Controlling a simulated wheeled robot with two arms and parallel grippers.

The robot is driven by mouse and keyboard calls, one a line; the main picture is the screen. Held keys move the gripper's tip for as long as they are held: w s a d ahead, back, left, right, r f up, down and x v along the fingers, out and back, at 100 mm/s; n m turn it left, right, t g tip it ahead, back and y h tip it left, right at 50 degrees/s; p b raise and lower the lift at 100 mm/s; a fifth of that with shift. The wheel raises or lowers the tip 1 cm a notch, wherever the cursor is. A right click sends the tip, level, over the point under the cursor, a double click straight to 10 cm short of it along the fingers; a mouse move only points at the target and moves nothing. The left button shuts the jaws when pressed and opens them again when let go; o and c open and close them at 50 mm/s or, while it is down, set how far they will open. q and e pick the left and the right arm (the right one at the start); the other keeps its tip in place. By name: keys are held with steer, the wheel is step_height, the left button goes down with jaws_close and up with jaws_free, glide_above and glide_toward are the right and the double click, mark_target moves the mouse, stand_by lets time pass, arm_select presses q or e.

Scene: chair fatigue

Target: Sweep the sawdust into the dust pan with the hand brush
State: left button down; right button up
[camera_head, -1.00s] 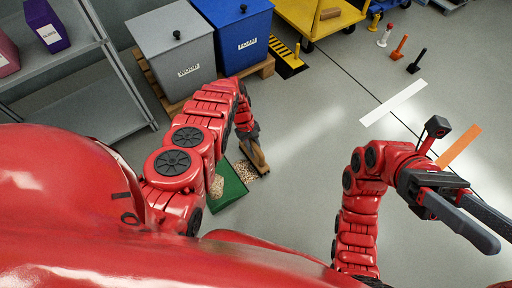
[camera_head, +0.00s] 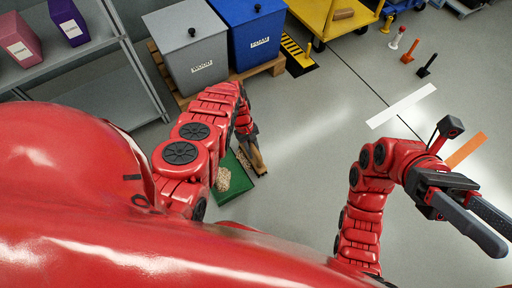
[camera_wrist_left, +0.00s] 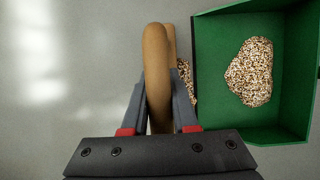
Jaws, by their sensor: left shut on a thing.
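The green dust pan (camera_head: 237,188) lies on the floor below my left arm; it also fills the right of the left wrist view (camera_wrist_left: 215,115). A pile of sawdust (camera_wrist_left: 250,72) lies inside it. More sawdust (camera_wrist_left: 187,78) shows at the pan's left edge, partly hidden by the brush. My left gripper (camera_wrist_left: 158,95) is shut on the tan handle of the hand brush (camera_wrist_left: 155,55), just left of the pan. In the head view the brush (camera_head: 258,158) is beside the pan; its bristles are hidden. My right gripper (camera_head: 500,236) is open and empty, away from the pan.
A grey bin (camera_head: 188,55) and a blue bin (camera_head: 250,38) stand on a wooden pallet (camera_head: 277,67) beyond the brush. A grey shelf (camera_head: 95,70) is at the left. The floor between the arms (camera_head: 310,150) is clear.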

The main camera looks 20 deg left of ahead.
arm_select(q)
steer(key=shift+s+a+p, duration=0.35)
steer(key=shift+s+p, duration=0.15)
steer(key=shift+s, duration=0.05)
steer(key=shift+s+a+p, duration=0.3)
steer(key=shift+s+p, duration=0.15)
steer(key=shift+s, duration=0.1)
steer(key=shift+s+a+f, duration=0.1)
steer(key=shift+s+f, duration=0.05)
step_height(320, 180, up, 7)
steer(key=p, duration=0.6)
steer(key=shift+p, duration=0.4)
